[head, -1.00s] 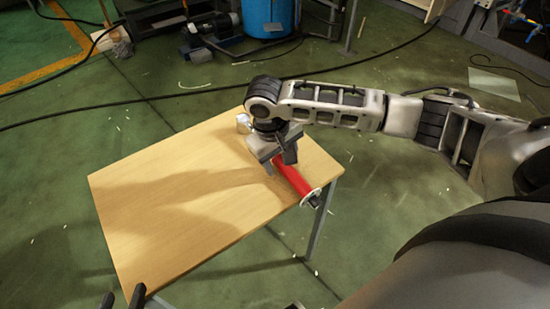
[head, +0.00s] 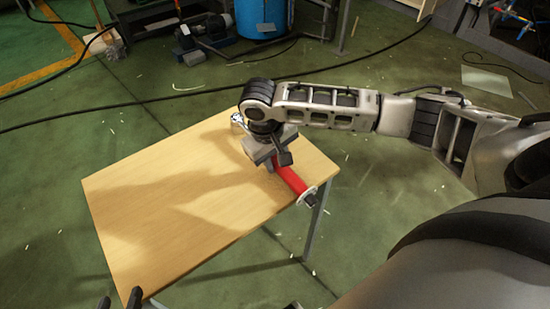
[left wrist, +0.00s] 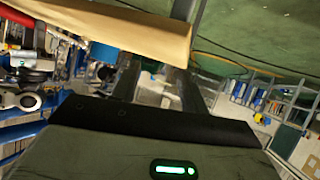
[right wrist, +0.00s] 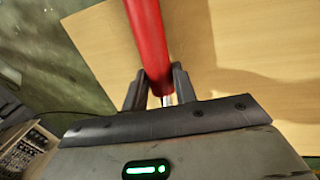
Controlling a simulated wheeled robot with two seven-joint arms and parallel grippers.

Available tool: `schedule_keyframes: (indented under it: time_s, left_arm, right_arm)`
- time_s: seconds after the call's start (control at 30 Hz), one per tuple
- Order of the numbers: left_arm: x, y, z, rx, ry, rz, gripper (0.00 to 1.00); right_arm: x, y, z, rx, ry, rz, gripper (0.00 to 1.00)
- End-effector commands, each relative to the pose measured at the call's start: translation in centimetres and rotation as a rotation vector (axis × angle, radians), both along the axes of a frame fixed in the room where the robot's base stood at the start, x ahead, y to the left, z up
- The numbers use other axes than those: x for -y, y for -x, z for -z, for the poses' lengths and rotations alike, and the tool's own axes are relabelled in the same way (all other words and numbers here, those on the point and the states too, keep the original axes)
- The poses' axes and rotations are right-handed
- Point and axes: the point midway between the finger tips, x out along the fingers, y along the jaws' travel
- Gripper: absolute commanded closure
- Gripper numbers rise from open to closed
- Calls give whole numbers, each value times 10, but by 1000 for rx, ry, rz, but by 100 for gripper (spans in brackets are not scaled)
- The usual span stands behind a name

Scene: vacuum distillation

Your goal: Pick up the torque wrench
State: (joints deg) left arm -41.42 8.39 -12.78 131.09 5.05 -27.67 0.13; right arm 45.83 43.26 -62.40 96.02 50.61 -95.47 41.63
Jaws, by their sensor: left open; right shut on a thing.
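The torque wrench (head: 290,179) lies along the right edge of the wooden table in the head view, with a red handle and a dark end jutting past the edge. Its silvery head shows partly behind my right gripper (head: 276,161). In the right wrist view the red handle (right wrist: 150,40) runs between the fingers of my right gripper (right wrist: 157,86), which is shut on the wrench where the handle meets the metal shaft. I cannot tell whether it is clear of the tabletop. My left gripper (head: 119,301) is open and empty by the near table edge; its fingers also show in the left wrist view (left wrist: 158,85).
The wooden table (head: 170,190) is otherwise bare. A blue barrel (head: 262,15), a motor and black cables lie on the green floor behind it. The left wrist view shows the table's edge (left wrist: 120,30) close above the left fingers.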

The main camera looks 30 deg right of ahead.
Motion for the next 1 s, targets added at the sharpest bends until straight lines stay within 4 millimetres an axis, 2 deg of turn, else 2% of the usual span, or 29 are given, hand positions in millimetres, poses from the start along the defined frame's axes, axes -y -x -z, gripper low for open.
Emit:
schedule_keyframes:
  time_s: [0.2,0.37,0.53,0.6,0.8,1.0]
  left_arm:
    - [0,-2,-8,-2,0,-1,56]
    - [-1,-1,-7,-14,-3,-2,56]
    - [-2,-1,-12,-20,-1,-3,56]
    - [-1,-1,-11,-22,0,-5,56]
    - [-2,0,-8,-32,2,-9,56]
    - [-2,1,-8,-34,2,-10,56]
  right_arm:
    - [0,-2,-30,8,-4,0,100]
    - [24,-5,-57,9,0,5,100]
    - [54,-9,-93,10,0,6,100]
    - [72,-11,-98,8,2,9,100]
    - [110,-16,-114,7,1,6,100]
    - [132,-19,-124,7,-1,4,100]
